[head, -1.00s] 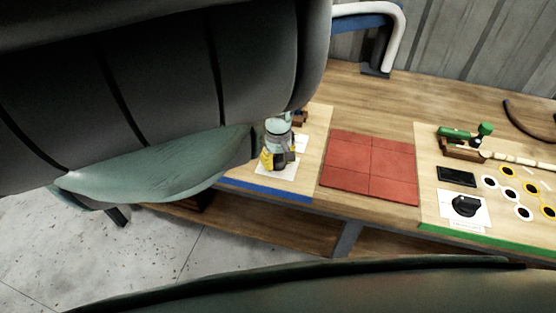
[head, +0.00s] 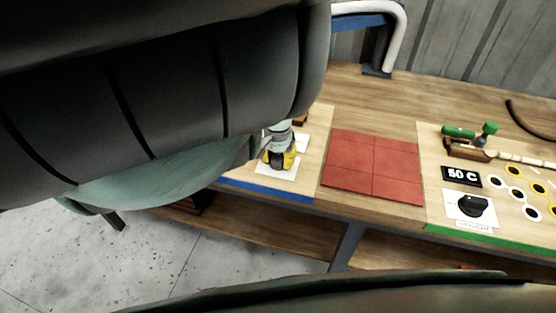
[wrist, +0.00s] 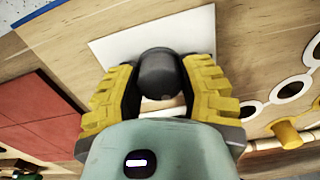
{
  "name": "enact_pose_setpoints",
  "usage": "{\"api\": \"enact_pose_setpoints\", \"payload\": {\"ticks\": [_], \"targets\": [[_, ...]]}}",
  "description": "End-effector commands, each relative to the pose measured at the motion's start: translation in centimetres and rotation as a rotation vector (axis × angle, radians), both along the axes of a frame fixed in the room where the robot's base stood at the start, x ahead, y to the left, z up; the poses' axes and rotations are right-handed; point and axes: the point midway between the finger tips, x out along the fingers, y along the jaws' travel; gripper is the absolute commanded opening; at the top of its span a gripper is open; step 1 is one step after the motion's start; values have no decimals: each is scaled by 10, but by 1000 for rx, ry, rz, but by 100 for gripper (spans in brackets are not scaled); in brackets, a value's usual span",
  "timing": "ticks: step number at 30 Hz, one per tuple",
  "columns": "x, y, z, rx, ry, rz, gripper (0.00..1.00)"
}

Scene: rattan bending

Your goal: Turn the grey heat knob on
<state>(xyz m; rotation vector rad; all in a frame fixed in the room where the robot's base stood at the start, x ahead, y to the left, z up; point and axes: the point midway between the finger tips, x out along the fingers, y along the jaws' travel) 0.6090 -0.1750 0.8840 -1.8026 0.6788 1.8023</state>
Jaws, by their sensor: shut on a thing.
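A round dark grey knob (wrist: 158,72) stands on a white card (wrist: 120,48) in the wrist view. My gripper (wrist: 156,88) has its yellow-padded fingers on both sides of this knob and is shut on it. In the head view my gripper (head: 280,160) is low over the white card (head: 276,173) on the blue-edged board, and it hides the knob there. A dark display (head: 462,176) on the green-edged board at the right reads "50 C". A separate black knob (head: 472,206) sits on a white card below that display.
Red tiles (head: 374,165) lie between the two boards. White and yellow rings (head: 515,172) and a green-handled tool (head: 465,133) lie on the right board. A blue and white bent frame (head: 375,25) stands at the back. My arm covers much of the left.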

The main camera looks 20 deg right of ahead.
Motion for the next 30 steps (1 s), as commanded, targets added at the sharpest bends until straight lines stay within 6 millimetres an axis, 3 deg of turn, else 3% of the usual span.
{"api": "enact_pose_setpoints", "payload": {"ticks": [10,26,27,30], "targets": [[1,0,-1,-1,-3,-130,3],[1,0,0,-1,-3,-152,3],[1,0,0,-1,-3,-152,44],[1,0,0,-1,-2,-151,55]]}}
